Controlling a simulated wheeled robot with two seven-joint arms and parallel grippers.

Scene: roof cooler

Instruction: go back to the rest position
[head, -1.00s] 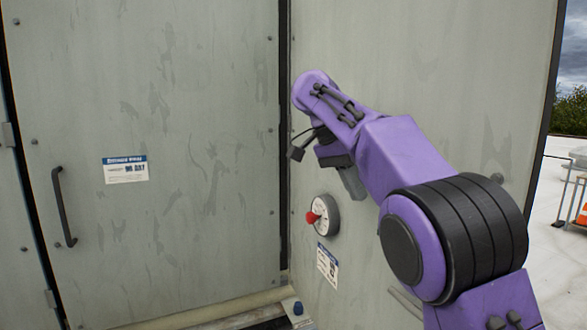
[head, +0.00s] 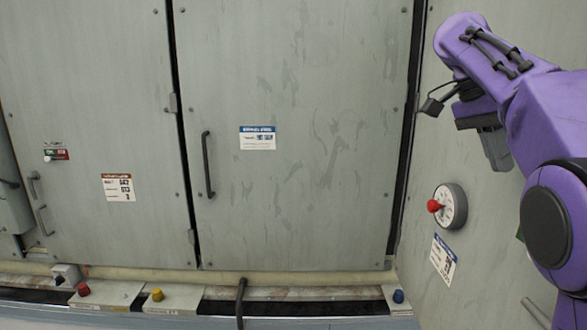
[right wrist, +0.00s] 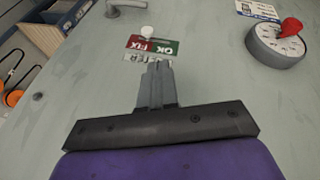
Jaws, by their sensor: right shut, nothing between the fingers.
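My right gripper (head: 497,150) hangs at the end of my purple right arm, at the right of the head view, in front of the right-hand panel. In the right wrist view the gripper (right wrist: 158,85) has its fingers together and nothing between them. Its tips appear just below a red and green label on the panel; whether they touch it cannot be told. A white dial with a red knob (head: 450,206) is on that panel, below and left of the gripper, and it also shows in the right wrist view (right wrist: 272,48). My left gripper is out of the picture.
A grey door with a black handle (head: 207,165) fills the middle. Along the bottom ledge are a red button (head: 83,290), a yellow button (head: 157,295) and a blue button (head: 398,297). Open shelving (right wrist: 22,60) shows at the left of the right wrist view.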

